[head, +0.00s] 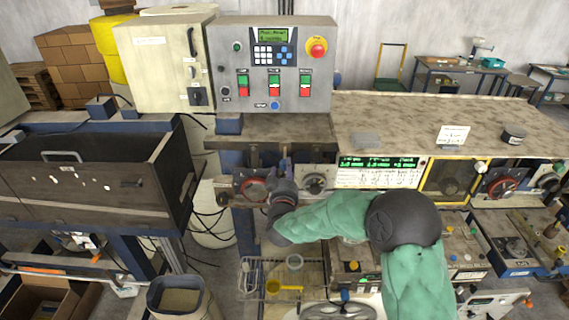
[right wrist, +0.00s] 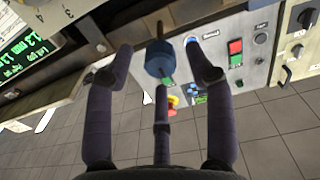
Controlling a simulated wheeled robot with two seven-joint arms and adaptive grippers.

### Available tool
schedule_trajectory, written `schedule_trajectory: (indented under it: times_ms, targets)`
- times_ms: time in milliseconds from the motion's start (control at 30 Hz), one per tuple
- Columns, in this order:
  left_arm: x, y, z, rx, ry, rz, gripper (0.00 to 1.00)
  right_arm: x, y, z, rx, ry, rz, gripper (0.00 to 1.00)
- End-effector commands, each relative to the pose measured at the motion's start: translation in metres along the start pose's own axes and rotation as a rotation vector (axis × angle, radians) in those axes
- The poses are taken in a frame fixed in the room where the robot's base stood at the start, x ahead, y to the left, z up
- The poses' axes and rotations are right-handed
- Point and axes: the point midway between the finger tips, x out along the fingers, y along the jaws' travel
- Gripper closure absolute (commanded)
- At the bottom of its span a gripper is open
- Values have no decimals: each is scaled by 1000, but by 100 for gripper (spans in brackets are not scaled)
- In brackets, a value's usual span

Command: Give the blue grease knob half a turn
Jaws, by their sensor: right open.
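The blue grease knob (right wrist: 158,62) shows in the right wrist view as a faceted blue cap on a dark shaft. My right gripper (right wrist: 160,57) is open, with its dark fingers spread on the left and right of the knob. Gaps show on both sides, and a third finger points up from below it. In the head view my right gripper (head: 280,178) is at the machine front, between a red dial and a grey dial. It hides the knob there. My left gripper is not in view.
A red dial (head: 253,189) sits just left of my right gripper and a grey dial (head: 315,184) just right. The green display (head: 378,162) is further right. The control box (head: 272,65) stands above at the back. A wire basket (head: 255,280) lies below.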

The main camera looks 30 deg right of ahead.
Motion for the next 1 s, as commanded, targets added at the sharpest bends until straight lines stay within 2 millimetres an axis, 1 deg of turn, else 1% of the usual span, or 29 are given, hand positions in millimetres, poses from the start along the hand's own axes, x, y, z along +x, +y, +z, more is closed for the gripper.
schedule_trajectory:
  times_ms: [33,100,233,400,633,667,700,767,800,833,1000]
  targets:
    - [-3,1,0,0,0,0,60,8,0,0,-1,-1,1,45]
    - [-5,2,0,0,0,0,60,16,0,-1,-1,-1,-1,45]
    - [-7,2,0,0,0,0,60,26,0,0,0,-1,0,45]
    - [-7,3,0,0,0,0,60,31,0,0,-1,-1,-1,45]
    - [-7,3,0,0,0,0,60,31,0,0,-1,-1,-1,45]
    - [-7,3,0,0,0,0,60,31,0,0,-1,-1,-1,54]
    - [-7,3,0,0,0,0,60,31,0,0,0,-1,-1,65]
    - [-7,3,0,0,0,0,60,31,0,0,-1,-1,-1,82]
    - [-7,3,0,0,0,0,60,31,0,0,-1,-1,-1,94]
    - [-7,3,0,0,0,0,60,31,0,0,-1,-1,-1,100]
    - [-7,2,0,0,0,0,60,31,0,1,1,-1,-2,100]
